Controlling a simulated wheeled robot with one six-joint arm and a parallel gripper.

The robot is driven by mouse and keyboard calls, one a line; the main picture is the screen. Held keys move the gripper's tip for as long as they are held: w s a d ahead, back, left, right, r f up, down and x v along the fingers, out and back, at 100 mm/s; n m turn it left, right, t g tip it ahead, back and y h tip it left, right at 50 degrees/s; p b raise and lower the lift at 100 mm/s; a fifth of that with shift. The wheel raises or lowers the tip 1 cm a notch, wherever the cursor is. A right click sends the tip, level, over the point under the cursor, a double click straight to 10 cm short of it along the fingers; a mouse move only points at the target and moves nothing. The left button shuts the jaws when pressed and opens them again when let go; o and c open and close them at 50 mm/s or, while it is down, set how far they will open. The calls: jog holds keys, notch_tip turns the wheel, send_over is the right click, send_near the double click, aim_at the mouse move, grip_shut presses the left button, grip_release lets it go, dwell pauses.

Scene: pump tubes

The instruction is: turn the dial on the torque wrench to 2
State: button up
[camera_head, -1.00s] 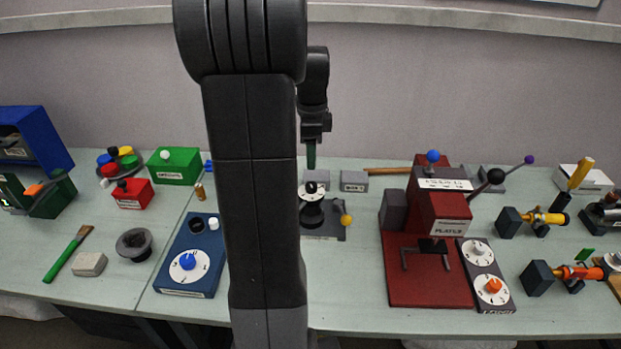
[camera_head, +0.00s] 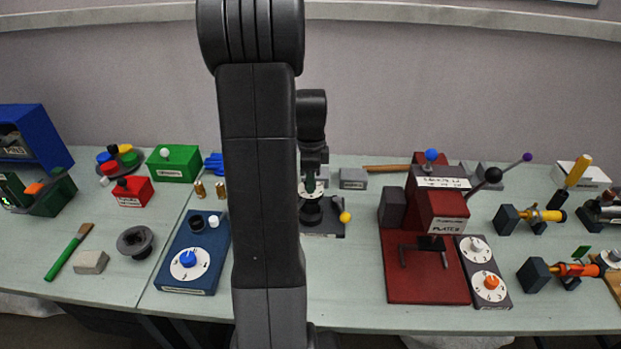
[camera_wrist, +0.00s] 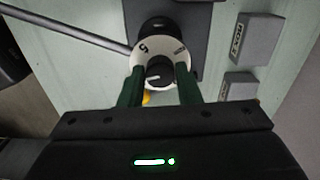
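The white dial (camera_wrist: 148,47) with a black knob (camera_wrist: 160,69) is below my gripper in the wrist view. A "5" shows on its left part and a dark mark on its upper right; no "2" is readable. In the head view the dial (camera_head: 304,187) is partly hidden by my arm, on a dark grey device with a yellow ball lever. No label naming it a torque wrench is readable. My gripper (camera_wrist: 160,72) has its green fingers apart, one on each side of the knob, with small gaps showing. In the head view the gripper (camera_head: 311,182) is just over the dial.
Grey blocks (camera_wrist: 252,37) stand right of the dial in the wrist view. A dark red press (camera_head: 425,275) stands to the right, and a blue box with a dial (camera_head: 205,278) to the left. The bench front (camera_head: 345,285) between them is clear.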

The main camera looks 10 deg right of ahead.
jog(key=c, duration=0.5)
jog(key=shift+o, duration=0.2)
jog(key=shift+n, duration=0.4)
jog(key=n+b, duration=0.1)
jog(key=n, duration=1.6)
jog(key=shift+b, duration=0.4)
jog(key=n, duration=0.5)
jog(key=shift+r, duration=0.1)
jog(key=shift+n, duration=0.3)
